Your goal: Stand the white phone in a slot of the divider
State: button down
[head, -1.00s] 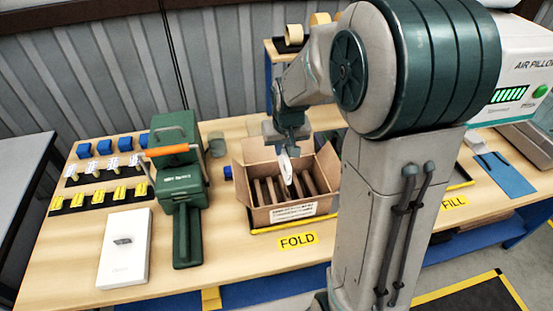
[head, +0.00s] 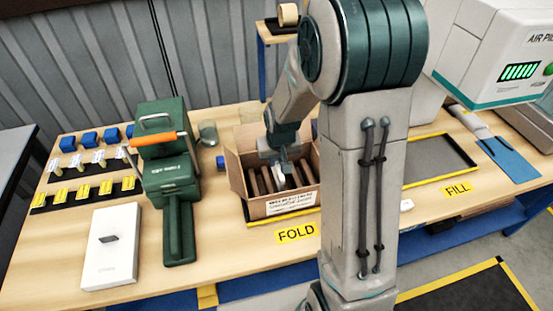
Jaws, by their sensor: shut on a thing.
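My gripper (head: 282,160) is low over the open cardboard carton (head: 292,205) in the middle of the bench. It is shut on the white phone (head: 282,181), of which only a small pale part shows below the fingers. The divider (head: 254,183) stands inside the carton as several brown upright panels with slots between them. The phone's lower end is among or just in front of these panels. I cannot tell which slot it is over or how deep it sits.
A green press with an orange handle (head: 160,138) stands left of the carton. A white box (head: 111,247) lies at the front left. A yellow-edged tray area (head: 436,160) lies to the right, beyond my arm.

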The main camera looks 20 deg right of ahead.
jog(key=shift+f+b, duration=2)
jog(key=shift+f, duration=0.65)
jog(key=c, duration=1.3)
grip_release()
jog(key=shift+c, duration=0.2)
jog(key=v, duration=1.4)
jog(key=shift+w+b, duration=0.1)
jog(key=shift+b, duration=0.3)
notch_tip(320, 180, up, 7)
jog(key=p, duration=0.5)
